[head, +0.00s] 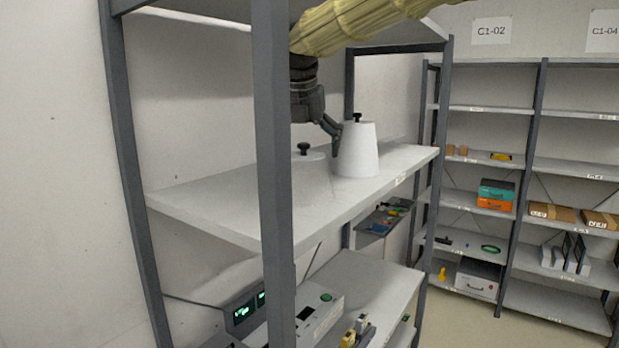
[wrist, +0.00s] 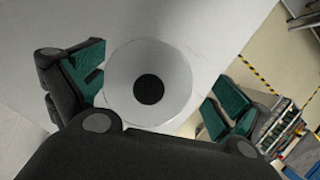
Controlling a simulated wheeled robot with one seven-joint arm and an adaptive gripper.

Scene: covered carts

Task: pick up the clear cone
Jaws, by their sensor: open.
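The clear cone (head: 314,157) is see-through with a pale round top and a black knob. It stands upright on the white shelf (head: 210,205), partly hidden by the dark upright post. In the wrist view the clear cone (wrist: 122,75) shows from above, with its knob near the middle. My gripper (head: 316,143) hangs over the clear cone, open and pointing down. In the wrist view my gripper (wrist: 152,93) has one green-padded finger on each side of the cone's top. I cannot tell whether either finger touches it. In the head view one finger is hidden.
An opaque white cone (head: 358,152) with a black knob stands close to the right of my visible finger. The dark post (head: 273,150) crosses the near side of the shelf. Another shelf board lies above. The left part of the shelf is bare.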

